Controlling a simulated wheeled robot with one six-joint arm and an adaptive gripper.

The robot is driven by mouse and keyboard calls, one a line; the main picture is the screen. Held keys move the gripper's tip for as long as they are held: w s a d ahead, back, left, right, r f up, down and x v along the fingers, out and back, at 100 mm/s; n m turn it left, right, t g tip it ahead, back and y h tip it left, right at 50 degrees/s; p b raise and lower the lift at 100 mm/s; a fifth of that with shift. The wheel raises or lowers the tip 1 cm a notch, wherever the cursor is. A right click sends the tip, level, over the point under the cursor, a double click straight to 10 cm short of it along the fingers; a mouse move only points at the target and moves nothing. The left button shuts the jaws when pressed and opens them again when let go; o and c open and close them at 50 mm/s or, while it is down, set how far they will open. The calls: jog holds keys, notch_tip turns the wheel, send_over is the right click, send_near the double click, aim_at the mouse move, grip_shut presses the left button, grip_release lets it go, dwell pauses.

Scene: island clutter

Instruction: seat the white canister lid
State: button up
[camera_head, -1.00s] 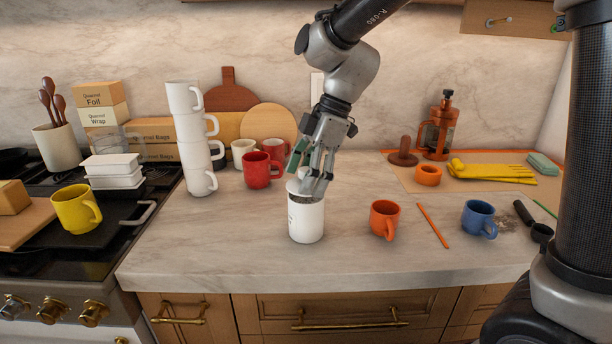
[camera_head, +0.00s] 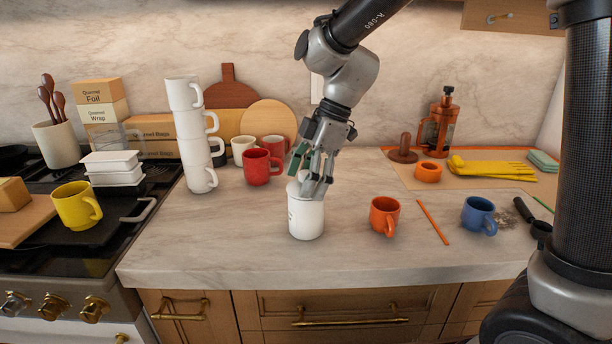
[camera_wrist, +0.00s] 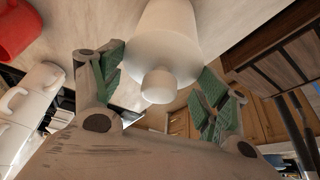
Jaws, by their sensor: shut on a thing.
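The white canister (camera_head: 306,219) stands upright on the counter near its front edge. Its white lid (camera_wrist: 163,56), with a round knob (camera_wrist: 158,85), covers the canister's mouth in the wrist view. My gripper (camera_head: 312,188) is directly above the canister, tilted, with its fingers around the lid. In the wrist view the green finger pads of my gripper (camera_wrist: 161,84) stand on either side of the lid, which they hold by its edge. The fingers partly hide the rim in the head view, so I cannot tell whether the lid is fully down.
An orange mug (camera_head: 384,216), an orange stick (camera_head: 433,222) and a blue mug (camera_head: 478,216) are to the right. A red mug (camera_head: 257,167) stands behind left, near a tall stack of white mugs (camera_head: 194,135). The counter just left of the canister is clear.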

jog(key=shift+f, duration=0.25)
jog(key=o, duration=1)
jog(key=v, duration=1.2)
